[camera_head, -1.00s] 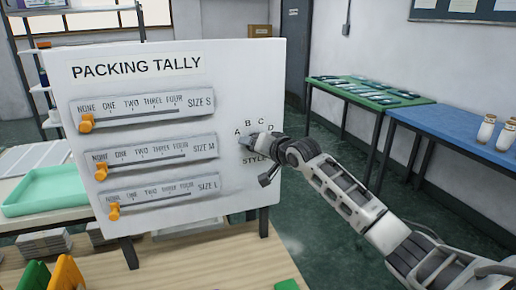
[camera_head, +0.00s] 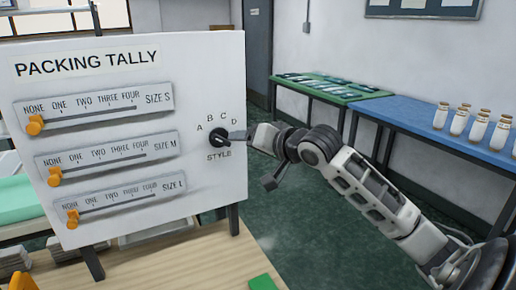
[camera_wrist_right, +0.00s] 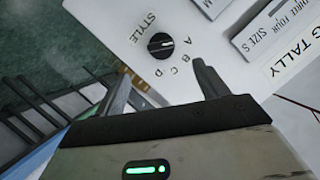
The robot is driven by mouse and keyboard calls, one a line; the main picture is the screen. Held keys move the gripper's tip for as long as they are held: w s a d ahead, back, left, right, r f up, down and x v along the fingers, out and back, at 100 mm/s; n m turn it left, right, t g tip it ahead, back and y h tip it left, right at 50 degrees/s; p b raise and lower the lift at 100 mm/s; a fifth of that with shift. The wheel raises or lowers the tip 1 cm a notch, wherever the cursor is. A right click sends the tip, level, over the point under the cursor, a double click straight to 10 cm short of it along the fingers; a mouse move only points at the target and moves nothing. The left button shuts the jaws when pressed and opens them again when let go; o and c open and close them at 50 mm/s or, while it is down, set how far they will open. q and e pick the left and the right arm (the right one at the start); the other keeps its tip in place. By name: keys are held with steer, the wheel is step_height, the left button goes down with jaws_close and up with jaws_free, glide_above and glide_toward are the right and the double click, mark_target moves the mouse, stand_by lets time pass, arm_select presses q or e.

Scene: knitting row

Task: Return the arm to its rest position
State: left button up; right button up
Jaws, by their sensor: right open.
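The white Packing Tally board (camera_head: 200,75) stands upright at the left in the head view. Its round black style knob (camera_head: 218,138) is on the right side, ringed by letters A to D. In the right wrist view the knob (camera_wrist_right: 160,45) shows whole, its white mark towards A. My right gripper (camera_head: 240,136) is in front of the board, just right of the knob; in the wrist view its fingers (camera_wrist_right: 162,68) are spread and empty, apart from the knob. Orange sliders for size S (camera_head: 35,125), M (camera_head: 55,176) and L (camera_head: 72,219) sit at their NONE ends. My left gripper is out of view.
A wooden table (camera_head: 185,264) lies below the board, with a green object (camera_head: 262,283) at its edge. A blue table (camera_head: 425,124) with several white bottles (camera_head: 460,120) and a green table (camera_head: 330,90) stand behind my right arm. Green floor lies between.

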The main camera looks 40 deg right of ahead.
steer(key=shift+v, duration=1)
steer(key=s+a+f+n+g, duration=0.1)
steer(key=s+a+f, duration=0.15)
steer(key=f, duration=0.55)
steer(key=s+a+f+n+g+y, duration=0.1)
steer(key=a+f+n, duration=0.15)
steer(key=f, duration=0.45)
steer(key=s+a+f+n, duration=0.15)
steer(key=a+f, duration=0.25)
steer(key=f, duration=0.4)
steer(key=s+a+f+n+g+y, duration=0.1)
steer(key=s+a+f+n, duration=0.4)
steer(key=s+a+f, duration=0.8)
steer(key=shift+s+a+f+g+y, duration=0.25)
steer(key=shift+s+a+g+y, duration=0.25)
steer(key=shift+s+a, duration=0.6)
steer(key=shift+w+a, duration=0.1)
